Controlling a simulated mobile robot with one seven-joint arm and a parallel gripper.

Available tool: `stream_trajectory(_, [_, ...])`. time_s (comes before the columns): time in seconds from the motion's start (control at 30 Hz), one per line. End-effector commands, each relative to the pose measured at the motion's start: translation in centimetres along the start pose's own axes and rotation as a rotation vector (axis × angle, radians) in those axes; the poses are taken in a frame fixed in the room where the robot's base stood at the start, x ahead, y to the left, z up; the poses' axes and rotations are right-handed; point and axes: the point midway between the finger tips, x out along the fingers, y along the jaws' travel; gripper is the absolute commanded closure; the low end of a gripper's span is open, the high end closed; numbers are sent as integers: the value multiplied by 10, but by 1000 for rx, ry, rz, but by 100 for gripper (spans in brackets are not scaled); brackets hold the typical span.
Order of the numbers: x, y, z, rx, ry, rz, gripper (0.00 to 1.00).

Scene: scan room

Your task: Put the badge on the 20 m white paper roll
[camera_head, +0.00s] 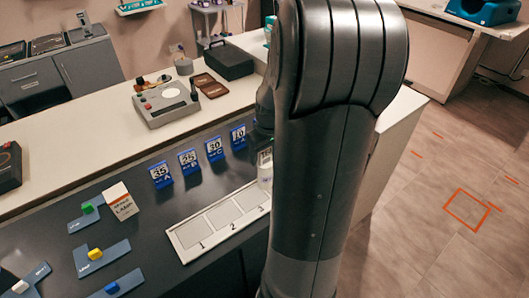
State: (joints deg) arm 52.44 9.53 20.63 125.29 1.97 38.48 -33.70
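No badge and no paper roll marked 20 m can be made out for certain. Blue cards stand in a row on the dark counter: one reads 35 A (160,174), one 25 B (189,161), one 30 C (214,149) and one 10 (238,137). A white tray (187,236) with numbered squares 1, 2 and 3 lies in front of them. A small pale object (265,168) shows partly beside my arm near square 3; I cannot tell what it is. My gripper is hidden behind my large grey arm.
A white and orange box (120,202) stands left of the cards. A grey device (166,104) sits on the raised ledge.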

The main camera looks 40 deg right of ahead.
Motion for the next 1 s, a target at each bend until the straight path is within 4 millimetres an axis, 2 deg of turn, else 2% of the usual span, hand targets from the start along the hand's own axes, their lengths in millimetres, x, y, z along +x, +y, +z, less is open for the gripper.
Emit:
stream_trajectory(0.23, [0, 0, 0, 0, 0, 0, 37])
stream_trajectory(0.37, [-8, 0, -1, 0, 2, 2, 37])
stream_trajectory(0.57, [-41, 0, -1, 0, 4, 4, 37])
stream_trajectory(0.8, [-93, 0, -2, -1, 4, 4, 37])
stream_trajectory(1.0, [-118, 0, -1, -1, 2, 1, 37])
